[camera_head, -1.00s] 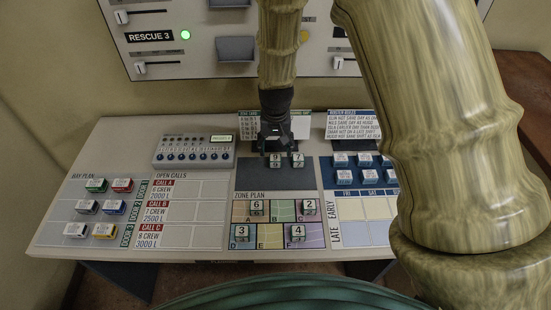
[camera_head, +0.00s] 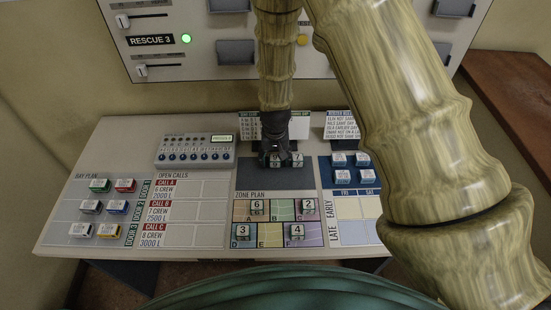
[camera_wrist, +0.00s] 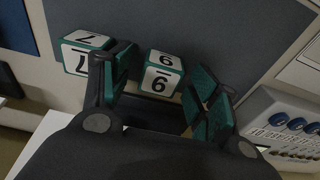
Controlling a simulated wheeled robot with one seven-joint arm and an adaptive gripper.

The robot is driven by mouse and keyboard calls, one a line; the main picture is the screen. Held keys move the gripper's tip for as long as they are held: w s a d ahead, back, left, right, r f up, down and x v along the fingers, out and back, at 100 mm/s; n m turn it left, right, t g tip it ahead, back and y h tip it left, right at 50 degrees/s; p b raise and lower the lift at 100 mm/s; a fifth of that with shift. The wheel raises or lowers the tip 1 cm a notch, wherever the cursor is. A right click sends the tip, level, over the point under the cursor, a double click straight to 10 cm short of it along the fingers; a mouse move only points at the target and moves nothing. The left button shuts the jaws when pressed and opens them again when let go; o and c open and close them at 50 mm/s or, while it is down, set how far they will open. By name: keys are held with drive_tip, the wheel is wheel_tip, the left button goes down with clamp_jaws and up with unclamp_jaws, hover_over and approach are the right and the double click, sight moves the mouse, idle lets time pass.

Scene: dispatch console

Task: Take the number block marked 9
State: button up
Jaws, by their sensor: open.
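The number block marked 9 (camera_wrist: 161,75) is white with a green edge and shows between my two open fingers in the wrist view. My gripper (camera_wrist: 160,92) is open around it; whether the fingers touch it I cannot tell. The block marked 7 (camera_wrist: 82,55) stands just left of it, outside the left finger. In the head view my gripper (camera_head: 274,157) is low over the dark pad (camera_head: 275,178) at the back of the console and largely covers the 9 block. The 7 block (camera_head: 297,160) shows to its right.
Number blocks 6 (camera_head: 256,207), 2 (camera_head: 309,205), 3 (camera_head: 242,231) and 4 (camera_head: 297,231) lie on the zone plan in front. Blue-sided blocks (camera_head: 342,176) stand at right. A grey device with knobs (camera_head: 196,149) is left of the pad, and cards stand behind.

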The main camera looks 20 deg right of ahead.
drive_tip(key=shift+f, duration=0.3)
drive_tip(key=shift+r, duration=0.1)
drive_tip(key=c, duration=1)
